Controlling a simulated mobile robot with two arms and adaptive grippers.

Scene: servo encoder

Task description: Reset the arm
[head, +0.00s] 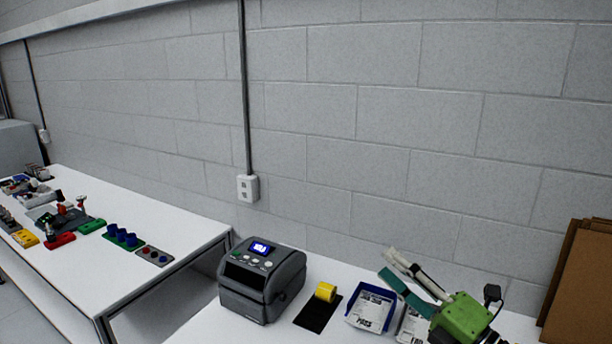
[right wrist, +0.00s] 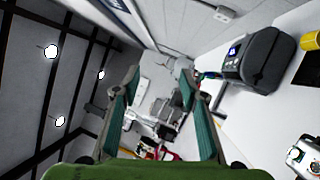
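My right gripper (head: 388,264) is at the lower right of the head view, with a green body and teal finger pads. It is raised above the right table, near a blue-rimmed tray (head: 352,321) holding white labelled packets. In the right wrist view the right gripper (right wrist: 160,82) has its fingers spread apart, with nothing between them. My left gripper shows in neither view.
A dark grey label printer (head: 262,280) with a lit blue screen stands on the right table. A yellow roll (head: 325,292) sits on a black pad beside it. Brown cardboard (head: 584,280) leans at the far right. The left table (head: 150,235) carries several coloured parts.

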